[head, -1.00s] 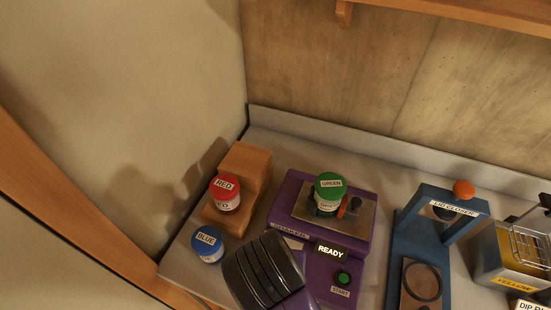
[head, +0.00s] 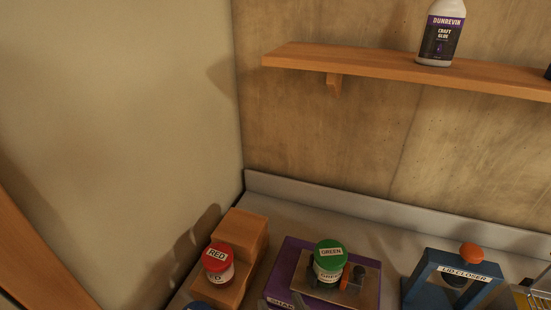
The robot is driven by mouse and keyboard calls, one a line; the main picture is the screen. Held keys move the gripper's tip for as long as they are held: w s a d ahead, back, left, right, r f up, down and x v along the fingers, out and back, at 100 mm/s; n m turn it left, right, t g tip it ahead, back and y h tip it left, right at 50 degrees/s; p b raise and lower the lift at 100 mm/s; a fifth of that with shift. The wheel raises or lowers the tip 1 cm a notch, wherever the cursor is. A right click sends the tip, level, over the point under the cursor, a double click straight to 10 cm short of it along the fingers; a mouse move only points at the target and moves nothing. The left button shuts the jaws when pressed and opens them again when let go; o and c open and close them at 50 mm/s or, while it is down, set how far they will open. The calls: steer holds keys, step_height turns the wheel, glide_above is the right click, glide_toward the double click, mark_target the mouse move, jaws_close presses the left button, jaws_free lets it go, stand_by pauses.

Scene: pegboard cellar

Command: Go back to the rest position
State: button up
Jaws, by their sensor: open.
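My gripper is not in view, and no part of my arm shows in the head view. The purple shaker (head: 284,268) stands on the bench at the bottom centre, its front cut off by the picture's lower edge. A green-lidded jar (head: 329,262) stands upright on the shaker's plate, beside an orange-and-black clamp part (head: 352,279). A red-lidded jar (head: 218,264) sits on the lower step of a wooden stand (head: 246,232) to the left.
A blue lid closer (head: 452,277) with an orange knob (head: 471,253) stands at the lower right. A wooden shelf (head: 390,73) holding a glue bottle (head: 440,35) runs along the back wall. A blue lid (head: 198,305) barely shows at the bottom edge. The bench's back strip is clear.

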steer(key=s+d+f+h+b, duration=0.2)
steer(key=s+d+f, duration=0.2)
steer(key=s+d, duration=0.5)
steer(key=s+d+f+m+h+b, duration=0.1)
steer(key=s+d+f+h+b, duration=0.1)
steer(key=s+d, duration=0.7)
steer(key=s+f+h, duration=0.1)
steer(key=s, duration=0.5)
steer(key=shift+s+d+f+m+b, duration=0.25)
steer(key=shift+d+f+m+b, duration=0.05)
steer(key=shift+f+b, duration=0.1)
